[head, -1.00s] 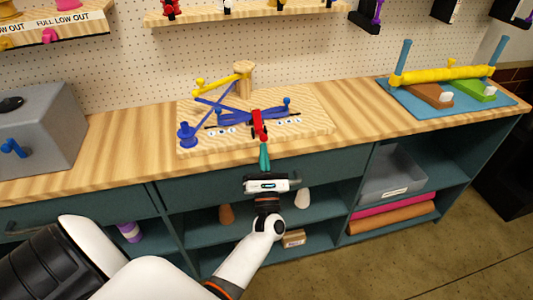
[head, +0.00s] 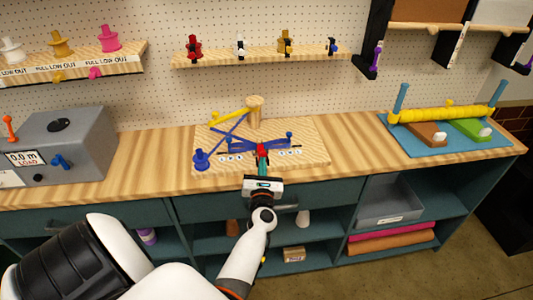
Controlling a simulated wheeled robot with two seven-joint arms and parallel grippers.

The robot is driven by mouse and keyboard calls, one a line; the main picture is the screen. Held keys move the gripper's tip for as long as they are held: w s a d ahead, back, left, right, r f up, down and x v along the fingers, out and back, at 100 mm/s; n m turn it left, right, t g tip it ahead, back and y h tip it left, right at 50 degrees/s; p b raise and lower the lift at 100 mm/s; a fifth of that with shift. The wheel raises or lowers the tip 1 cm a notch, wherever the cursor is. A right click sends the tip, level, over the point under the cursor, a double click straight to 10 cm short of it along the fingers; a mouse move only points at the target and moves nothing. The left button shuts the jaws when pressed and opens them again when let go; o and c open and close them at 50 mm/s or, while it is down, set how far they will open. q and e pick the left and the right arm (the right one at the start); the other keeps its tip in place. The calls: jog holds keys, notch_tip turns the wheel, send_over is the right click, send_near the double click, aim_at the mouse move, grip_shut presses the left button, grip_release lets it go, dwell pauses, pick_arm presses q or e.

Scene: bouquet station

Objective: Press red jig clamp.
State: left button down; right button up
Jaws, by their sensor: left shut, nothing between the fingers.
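The red jig clamp (head: 261,149) is on the wooden jig board (head: 310,158) in the middle of the bench. Its lower part is hidden behind my left gripper (head: 263,170). My left gripper is shut and empty, right in front of the clamp, its fingertips at or very near its front end; I cannot tell whether they touch. Blue jig parts (head: 245,146) lie beside the clamp on both sides. My right gripper is not in view.
A grey machine (head: 85,145) stands on the bench at the left. A blue mat (head: 395,132) with a yellow roll (head: 440,115) is at the right. A wooden post (head: 254,112) with a yellow arm rises behind the jig. Bare bench (head: 350,140) lies between the jig and mat.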

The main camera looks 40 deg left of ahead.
pick_arm(q)
jog(key=shift+w+a+r, duration=0.55)
jog(key=shift+a+r, duration=0.05)
jog(key=shift+r, duration=0.25)
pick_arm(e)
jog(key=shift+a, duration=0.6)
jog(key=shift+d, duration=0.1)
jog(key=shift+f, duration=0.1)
